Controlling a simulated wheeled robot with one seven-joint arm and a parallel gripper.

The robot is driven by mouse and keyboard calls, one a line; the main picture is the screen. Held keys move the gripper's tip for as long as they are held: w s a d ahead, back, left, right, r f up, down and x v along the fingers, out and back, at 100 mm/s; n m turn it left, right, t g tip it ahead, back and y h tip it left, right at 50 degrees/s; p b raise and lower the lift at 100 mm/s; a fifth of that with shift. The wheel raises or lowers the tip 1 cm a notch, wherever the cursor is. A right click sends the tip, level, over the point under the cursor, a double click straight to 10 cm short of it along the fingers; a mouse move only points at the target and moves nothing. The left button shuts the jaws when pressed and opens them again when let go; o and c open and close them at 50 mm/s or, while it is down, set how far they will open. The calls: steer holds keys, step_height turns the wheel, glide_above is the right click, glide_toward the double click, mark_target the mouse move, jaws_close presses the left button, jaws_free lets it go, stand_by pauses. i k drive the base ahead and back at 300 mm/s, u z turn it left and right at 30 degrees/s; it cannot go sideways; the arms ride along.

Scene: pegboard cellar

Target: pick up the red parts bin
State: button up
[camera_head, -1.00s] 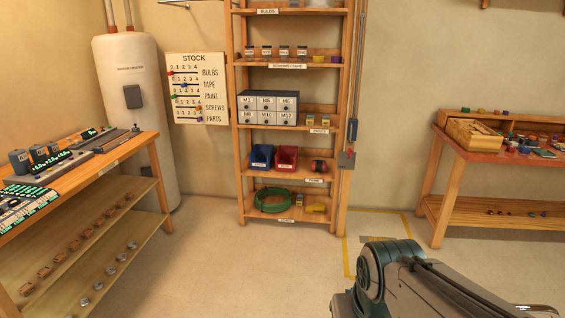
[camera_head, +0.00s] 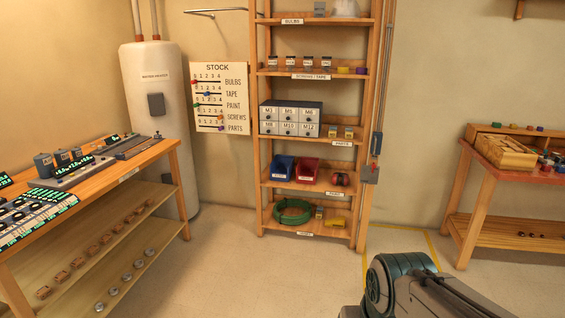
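The red parts bin (camera_head: 306,172) sits on the second shelf from the bottom of the wooden shelving unit (camera_head: 263,187), straight ahead against the back wall. A blue bin (camera_head: 283,169) stands just left of it, and a dark red round item (camera_head: 341,179) lies to its right. The red bin's front faces me and carries a small label too small to read. Part of my arm shows at the lower right, well short of the shelving; my gripper is out of the picture.
A workbench (camera_head: 150,152) with a lower shelf stands at the left. A white water heater (camera_head: 150,85) is behind it. A red-topped table (camera_head: 480,158) stands at the right. The floor (camera_head: 262,275) between me and the shelving is clear.

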mark_target(307, 168)
steer(key=u, duration=0.25)
steer(key=i, duration=3.3)
steer(key=z, duration=0.55)
steer(key=i, duration=0.75)
steer(key=z, duration=0.15)
